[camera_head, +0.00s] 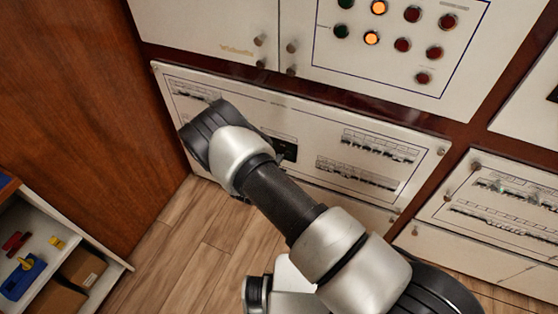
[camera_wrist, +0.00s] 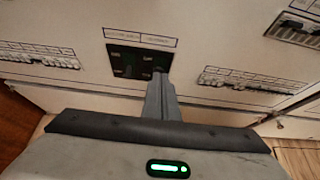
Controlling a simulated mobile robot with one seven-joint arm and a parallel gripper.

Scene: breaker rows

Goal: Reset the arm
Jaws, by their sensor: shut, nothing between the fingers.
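My arm reaches across the head view toward the lower breaker panel (camera_head: 300,108), hiding part of its left side. My gripper (camera_wrist: 160,76) shows in the wrist view with its fingers shut and nothing between them. Its tips lie over the right part of a dark switch block (camera_wrist: 128,62) on the panel; I cannot tell whether they touch it. The dark block also shows partly in the head view (camera_head: 288,150), just right of my arm. Rows of breakers lie on both sides of it, the left row (camera_wrist: 38,55) and the right row (camera_wrist: 245,80).
Above is a panel with red, green and lit orange buttons (camera_head: 405,45). Another breaker panel (camera_head: 500,205) stands at the right. A brown wooden side (camera_head: 80,100) stands at the left, with an open shelf (camera_head: 60,262) holding small items below it. Wooden floor (camera_head: 190,250) is clear between.

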